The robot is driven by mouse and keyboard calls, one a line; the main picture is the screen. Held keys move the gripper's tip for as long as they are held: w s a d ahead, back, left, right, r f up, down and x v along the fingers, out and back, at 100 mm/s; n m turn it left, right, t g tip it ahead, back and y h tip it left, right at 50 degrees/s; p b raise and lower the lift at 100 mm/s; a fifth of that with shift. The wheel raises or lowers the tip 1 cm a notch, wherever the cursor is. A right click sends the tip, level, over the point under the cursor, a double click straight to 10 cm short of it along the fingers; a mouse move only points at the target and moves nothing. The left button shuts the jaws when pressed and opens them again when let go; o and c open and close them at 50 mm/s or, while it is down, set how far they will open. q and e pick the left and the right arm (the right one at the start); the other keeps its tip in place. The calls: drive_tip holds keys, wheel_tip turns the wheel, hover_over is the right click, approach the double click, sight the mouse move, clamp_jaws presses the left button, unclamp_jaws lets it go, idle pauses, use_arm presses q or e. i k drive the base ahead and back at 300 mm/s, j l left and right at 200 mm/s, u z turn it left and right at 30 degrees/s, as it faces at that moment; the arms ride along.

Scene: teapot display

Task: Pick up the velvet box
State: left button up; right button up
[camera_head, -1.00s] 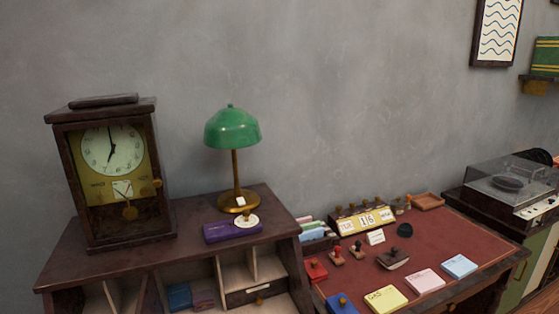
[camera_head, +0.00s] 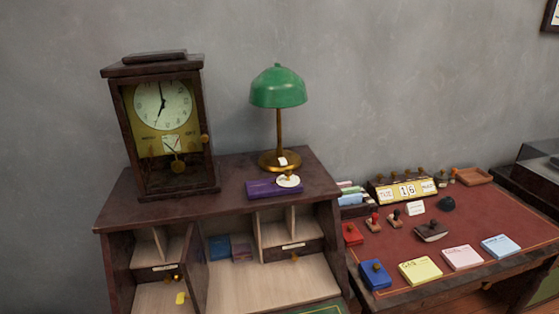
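A flat purple box (camera_head: 268,189) lies on top of the dark wooden cabinet (camera_head: 232,195), in front of the green lamp (camera_head: 278,95). It looks like the velvet box, but its material is not clear. A small white round piece (camera_head: 288,181) sits at its right end. Inside the open compartments below are a small blue box (camera_head: 219,248) and a small dull purple box (camera_head: 241,250). Neither of my grippers is in view.
A pendulum clock (camera_head: 161,115) stands on the cabinet's left, with a dark flat object (camera_head: 154,57) on top. The cabinet top between clock and lamp is mostly clear.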

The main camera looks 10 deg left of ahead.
sight(241, 253)
drive_tip(key=i+j+z, duration=0.15)
drive_tip(key=j, duration=0.75)
drive_tip(key=j+z, duration=0.15)
drive_tip(key=j, duration=0.75)
